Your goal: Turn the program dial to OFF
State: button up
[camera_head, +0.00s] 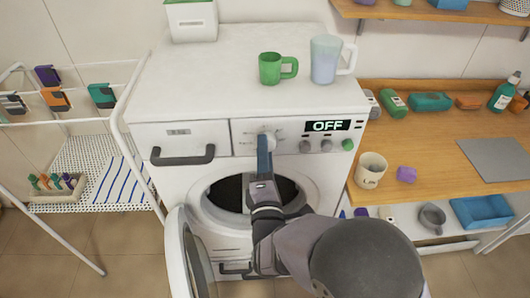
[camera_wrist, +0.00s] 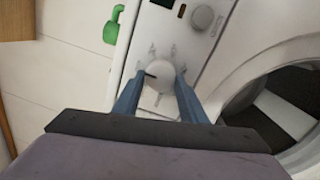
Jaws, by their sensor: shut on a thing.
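The white program dial (camera_head: 266,139) is on the front panel of the white washing machine (camera_head: 222,70), left of a black display (camera_head: 328,126) that reads OFF. My gripper (camera_head: 264,143) reaches up to the panel from below. In the wrist view its two blue fingers stand on either side of the dial (camera_wrist: 157,77), and my gripper (camera_wrist: 155,90) is shut on it. A dark pointer mark shows on the left of the dial face. The small markings around the dial are too blurred to read.
The washer door (camera_head: 194,262) hangs open at the lower left, below my gripper. Smaller knobs (camera_head: 306,146) and a green button (camera_head: 348,144) sit right of the dial. A green mug (camera_head: 271,69) and a pale mug (camera_head: 326,60) stand on top.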

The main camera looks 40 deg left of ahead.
jog(key=o, duration=1.1)
jog(key=shift+c, duration=0.2)
jog(key=b+v, duration=0.2)
jog(key=v, duration=0.5)
jog(key=shift+b, duration=0.4)
jog(key=shift+s, duration=0.1)
